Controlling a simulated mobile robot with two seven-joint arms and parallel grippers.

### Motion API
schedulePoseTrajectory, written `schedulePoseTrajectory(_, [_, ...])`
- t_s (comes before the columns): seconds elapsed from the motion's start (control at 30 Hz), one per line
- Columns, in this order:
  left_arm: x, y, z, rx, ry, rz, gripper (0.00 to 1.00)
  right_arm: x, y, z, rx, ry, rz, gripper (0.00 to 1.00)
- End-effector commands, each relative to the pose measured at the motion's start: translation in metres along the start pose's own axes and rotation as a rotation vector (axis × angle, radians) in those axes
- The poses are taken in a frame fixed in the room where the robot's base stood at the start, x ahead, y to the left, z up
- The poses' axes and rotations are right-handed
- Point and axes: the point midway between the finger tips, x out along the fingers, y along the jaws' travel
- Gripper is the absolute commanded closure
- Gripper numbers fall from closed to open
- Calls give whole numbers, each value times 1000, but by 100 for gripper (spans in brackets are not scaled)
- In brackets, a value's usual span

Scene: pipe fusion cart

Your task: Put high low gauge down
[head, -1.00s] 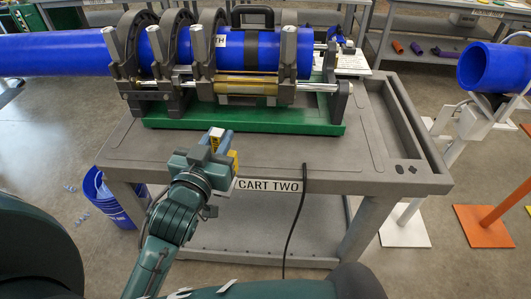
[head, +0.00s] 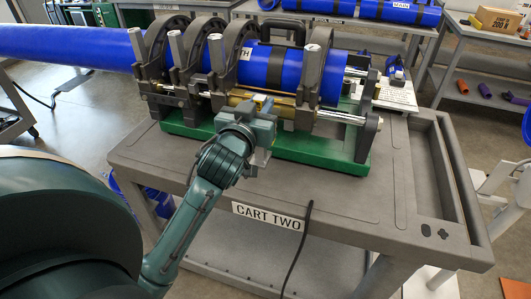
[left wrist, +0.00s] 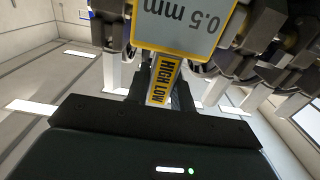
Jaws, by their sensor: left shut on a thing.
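I cannot tell whether the gauge touches the machine. The blue pipe (head: 283,68) lies in the machine's grey clamps (head: 233,45). My right gripper is not in view.
The grey cart top (head: 340,195), marked "CART TWO", has bare room in front and to the right of the machine. A cable (head: 297,245) hangs over its front edge. Other benches stand behind.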

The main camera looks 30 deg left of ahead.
Motion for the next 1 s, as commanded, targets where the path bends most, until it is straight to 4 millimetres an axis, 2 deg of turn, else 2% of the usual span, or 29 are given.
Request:
schedulePoseTrajectory(0.03, [0, 0, 13, 1, -3, -1, 100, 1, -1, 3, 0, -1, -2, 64])
schedulePoseTrajectory(0.1, [0, 0, 23, 1, 0, 0, 100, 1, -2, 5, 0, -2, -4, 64])
schedulePoseTrajectory(0.27, [0, 0, 36, 0, 2, 0, 100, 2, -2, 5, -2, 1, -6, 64])
schedulePoseTrajectory(0.5, [0, 0, 68, 0, 2, 0, 100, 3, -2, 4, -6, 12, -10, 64])
schedulePoseTrajectory(0.7, [0, 0, 70, 0, 4, 2, 100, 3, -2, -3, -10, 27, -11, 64])
schedulePoseTrajectory(0.93, [0, 0, 75, -1, 3, 1, 100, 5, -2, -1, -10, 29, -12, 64])
schedulePoseTrajectory(0.97, [0, 0, 75, 0, 1, 1, 74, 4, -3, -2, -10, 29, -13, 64])
schedulePoseTrajectory(1.0, [0, 0, 74, 0, 1, 1, 71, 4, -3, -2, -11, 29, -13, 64])
